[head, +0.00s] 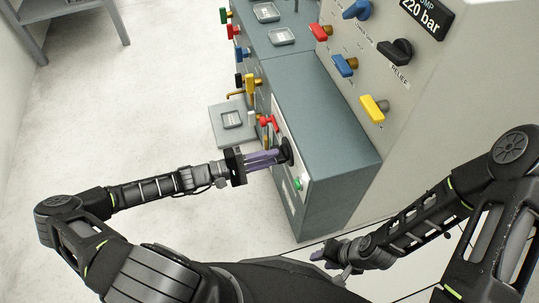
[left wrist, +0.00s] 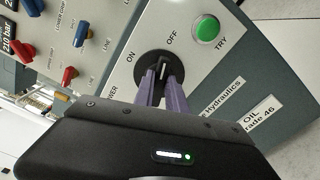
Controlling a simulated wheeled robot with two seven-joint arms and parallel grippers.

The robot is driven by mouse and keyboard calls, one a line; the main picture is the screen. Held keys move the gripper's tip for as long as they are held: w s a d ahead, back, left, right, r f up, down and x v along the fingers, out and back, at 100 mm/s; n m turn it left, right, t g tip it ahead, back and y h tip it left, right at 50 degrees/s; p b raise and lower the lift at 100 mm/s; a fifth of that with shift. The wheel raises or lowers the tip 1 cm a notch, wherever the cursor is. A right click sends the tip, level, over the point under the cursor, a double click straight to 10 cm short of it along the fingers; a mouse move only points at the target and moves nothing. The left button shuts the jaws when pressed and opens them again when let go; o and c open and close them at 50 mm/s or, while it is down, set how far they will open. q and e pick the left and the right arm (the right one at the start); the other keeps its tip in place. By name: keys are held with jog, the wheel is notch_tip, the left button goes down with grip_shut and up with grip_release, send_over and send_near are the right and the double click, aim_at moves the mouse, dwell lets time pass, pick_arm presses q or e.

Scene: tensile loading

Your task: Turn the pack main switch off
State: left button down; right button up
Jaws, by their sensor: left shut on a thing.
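The pack main switch is a black rotary knob (left wrist: 152,63) on a light panel, with ON and OFF printed around it. It also shows in the head view (head: 287,151) on the front of the blue-grey cabinet. My left gripper (head: 277,157) has its purple fingers shut on this knob, one finger on each side in the left wrist view (left wrist: 161,77). A pale pointer line shows between the fingertips; the fingers hide part of the knob. My right gripper (head: 327,254) is low in the head view, away from the panel, and its jaw opening is unclear.
A green TRY button (left wrist: 206,29) sits beside the switch. Several coloured valve handles, such as the yellow one (head: 374,107), stand out from the grey panel. Open floor (head: 130,110) lies left.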

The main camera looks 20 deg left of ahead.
pick_arm(q)
jog(key=m, duration=0.4)
jog(key=shift+s+f, duration=0.1)
jog(key=shift+f, duration=0.1)
dwell(0.4)
jog(key=c, duration=1.4)
grip_release()
jog(key=shift+o, duration=0.2)
jog(key=v, duration=0.7)
jog(key=shift+s+a+p, duration=0.2)
jog(key=shift+a+p, duration=0.15)
jog(key=shift+p, duration=0.05)
